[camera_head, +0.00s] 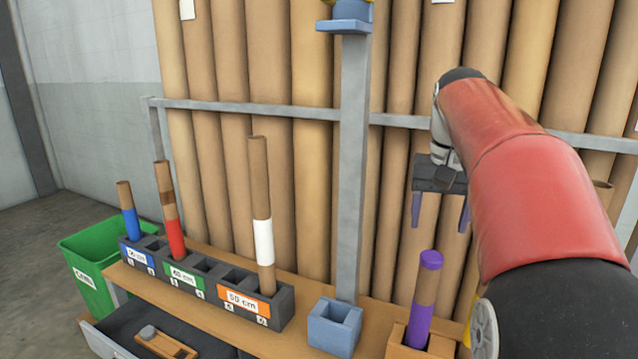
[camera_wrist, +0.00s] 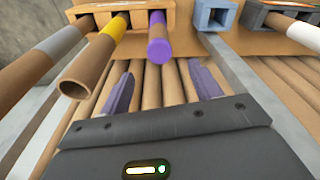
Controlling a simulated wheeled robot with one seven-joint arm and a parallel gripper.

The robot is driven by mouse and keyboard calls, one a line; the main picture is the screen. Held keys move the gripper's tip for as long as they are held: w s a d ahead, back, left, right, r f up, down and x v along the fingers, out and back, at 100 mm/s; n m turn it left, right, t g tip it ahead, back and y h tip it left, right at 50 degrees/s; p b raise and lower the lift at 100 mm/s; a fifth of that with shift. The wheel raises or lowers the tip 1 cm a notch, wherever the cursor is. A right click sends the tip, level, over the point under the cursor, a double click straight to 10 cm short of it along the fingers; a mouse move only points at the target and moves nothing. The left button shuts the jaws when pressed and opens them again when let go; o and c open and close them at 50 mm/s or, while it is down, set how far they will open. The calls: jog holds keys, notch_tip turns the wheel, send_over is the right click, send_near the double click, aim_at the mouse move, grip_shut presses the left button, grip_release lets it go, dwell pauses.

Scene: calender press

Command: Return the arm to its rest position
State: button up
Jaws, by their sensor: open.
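My gripper (camera_head: 440,218) hangs at the end of my red arm on the right of the head view. Its two dark purple fingers are apart and point down, with nothing between them. In the wrist view, my gripper (camera_wrist: 160,66) also shows a clear gap between its fingers. The purple-banded tube (camera_head: 422,297) stands in a wooden holder (camera_head: 440,346) below the gripper, apart from it. This tube also shows in the wrist view (camera_wrist: 159,38), beyond the fingertips. My arm hides part of the scene at the right.
Tall brown tubes (camera_head: 310,190) line the back behind a grey rail (camera_head: 250,108). A grey post (camera_head: 353,170) stands left of my gripper. A blue square holder (camera_head: 334,326), a labelled tube rack (camera_head: 205,280) and a green bin (camera_head: 88,262) are lower left.

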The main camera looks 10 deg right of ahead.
jog(key=s+a+f+n+t, duration=0.2)
jog(key=s+a+f, duration=0.4)
jog(key=s+f, duration=0.2)
jog(key=s+a+f+n+t, duration=0.2)
jog(key=s+a+f, duration=0.5)
jog(key=s+f, duration=0.2)
jog(key=shift+s, duration=0.95)
